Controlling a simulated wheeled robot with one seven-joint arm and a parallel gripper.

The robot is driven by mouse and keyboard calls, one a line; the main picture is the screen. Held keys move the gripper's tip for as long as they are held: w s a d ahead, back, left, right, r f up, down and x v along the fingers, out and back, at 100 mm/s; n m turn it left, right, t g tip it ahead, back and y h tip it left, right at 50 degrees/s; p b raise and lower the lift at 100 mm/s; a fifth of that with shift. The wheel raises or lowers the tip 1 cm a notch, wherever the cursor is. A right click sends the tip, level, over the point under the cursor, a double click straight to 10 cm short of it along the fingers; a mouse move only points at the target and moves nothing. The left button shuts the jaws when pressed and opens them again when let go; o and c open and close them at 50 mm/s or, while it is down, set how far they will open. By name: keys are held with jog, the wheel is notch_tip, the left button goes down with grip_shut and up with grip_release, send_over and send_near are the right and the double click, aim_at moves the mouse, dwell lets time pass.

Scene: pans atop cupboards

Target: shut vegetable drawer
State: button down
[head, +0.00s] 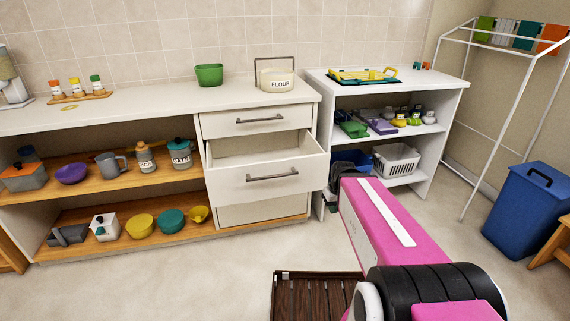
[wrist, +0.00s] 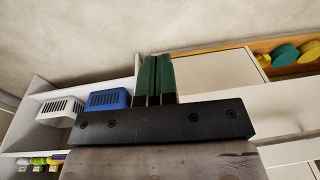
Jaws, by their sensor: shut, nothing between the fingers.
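A white drawer (head: 268,178) with a grey bar handle (head: 272,174) stands pulled out from the middle of the drawer unit. Its inside looks empty, as far as it shows. The top drawer (head: 255,122) above it is shut. No label shows which one is the vegetable drawer. My gripper (wrist: 156,78) shows in the wrist view with its two green fingers together and nothing between them. In the head view it is mostly hidden behind my pink arm, to the right of the open drawer. I cannot tell whether it touches the drawer unit.
A blue basket (wrist: 108,99) and a white basket (head: 396,160) sit on the right shelf unit. A slatted dark mat (head: 315,295) lies on the floor. Floor left of it is clear.

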jog(key=w+a+r+n+t+y, duration=0.2)
jog(key=w+a+r+n+y, duration=0.15)
jog(key=a+r+n, duration=0.45)
jog(key=w+a+r+n+t+y, duration=0.1)
jog(key=w+a+r+n+y, duration=0.1)
jog(key=w+a+r+n, duration=0.55)
jog(key=n, duration=0.1)
send_near(279, 167)
notch_tip(279, 167, down, 4)
jog(key=s+a, duration=0.1)
jog(key=s, duration=0.1)
jog(key=shift+w+a+f+h, duration=0.1)
jog(key=shift+w+a+h, duration=0.05)
jog(key=shift+w+a, duration=0.3)
jog(key=shift+w+a+f+h, duration=0.1)
jog(key=shift+w+a, duration=0.15)
jog(key=shift+w, duration=0.25)
jog(key=shift+w+a, duration=0.25)
jog(key=shift+w, duration=0.55)
jog(key=w+a, duration=0.3)
jog(key=w, duration=0.7)
jog(key=w+a, duration=0.3)
jog(key=w, duration=0.8)
jog(key=shift+s, duration=0.1)
